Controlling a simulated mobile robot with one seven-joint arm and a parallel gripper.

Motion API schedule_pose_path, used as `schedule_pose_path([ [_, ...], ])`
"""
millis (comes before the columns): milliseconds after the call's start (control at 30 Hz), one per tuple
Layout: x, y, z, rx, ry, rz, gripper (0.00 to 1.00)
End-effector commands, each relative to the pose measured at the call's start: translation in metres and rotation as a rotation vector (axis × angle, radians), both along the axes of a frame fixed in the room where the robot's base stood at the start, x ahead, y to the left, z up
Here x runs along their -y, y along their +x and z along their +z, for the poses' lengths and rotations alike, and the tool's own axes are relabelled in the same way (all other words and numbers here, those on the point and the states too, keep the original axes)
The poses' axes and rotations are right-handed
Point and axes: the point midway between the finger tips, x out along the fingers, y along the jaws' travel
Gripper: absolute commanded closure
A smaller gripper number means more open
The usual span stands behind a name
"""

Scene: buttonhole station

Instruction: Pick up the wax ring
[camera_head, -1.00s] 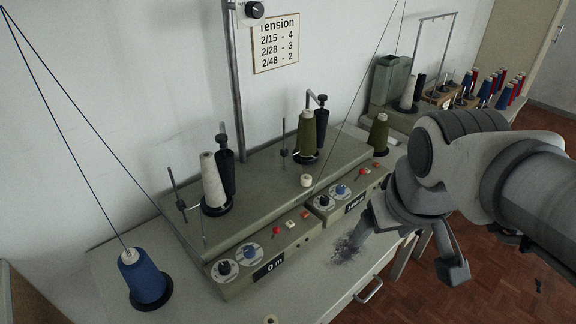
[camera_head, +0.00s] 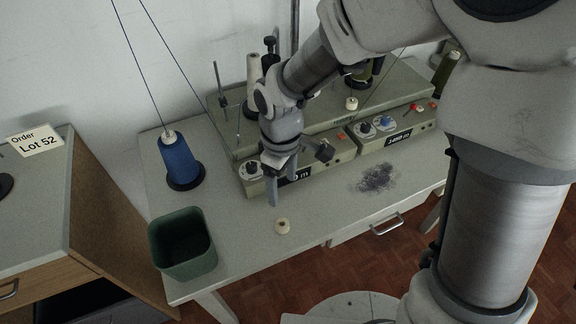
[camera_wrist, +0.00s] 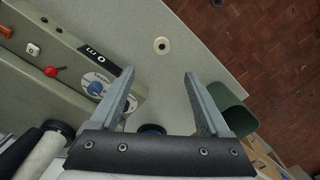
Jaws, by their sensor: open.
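The wax ring, a small cream ring with a dark hole, lies on the grey-green table near its front edge in the head view (camera_head: 282,226). It also shows in the wrist view (camera_wrist: 161,45), beyond and between the fingertips. My gripper (camera_head: 283,185) is above the table in front of the left winder unit, pointing down, a little behind the ring in the head view. In the wrist view my gripper (camera_wrist: 159,74) is open with nothing between its fingers. It does not touch the ring.
A dark green bin (camera_head: 182,243) stands at the table's front left corner. A blue thread cone (camera_head: 179,160) stands behind it. The winder units with dials (camera_head: 375,128) line the back, with another small cream piece (camera_head: 351,103) on top. Grey lint (camera_head: 375,178) lies to the right.

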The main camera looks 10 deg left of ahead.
Motion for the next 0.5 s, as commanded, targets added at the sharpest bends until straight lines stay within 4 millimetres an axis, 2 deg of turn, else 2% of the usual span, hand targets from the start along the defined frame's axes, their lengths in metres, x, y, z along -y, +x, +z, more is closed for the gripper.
schedule_pose_path([
  [300, 0.001, -0.002, -0.069, -0.006, -0.004, 0.0, 0.2],
  [500, 0.001, -0.001, -0.104, -0.003, -0.003, -0.002, 0.2],
])
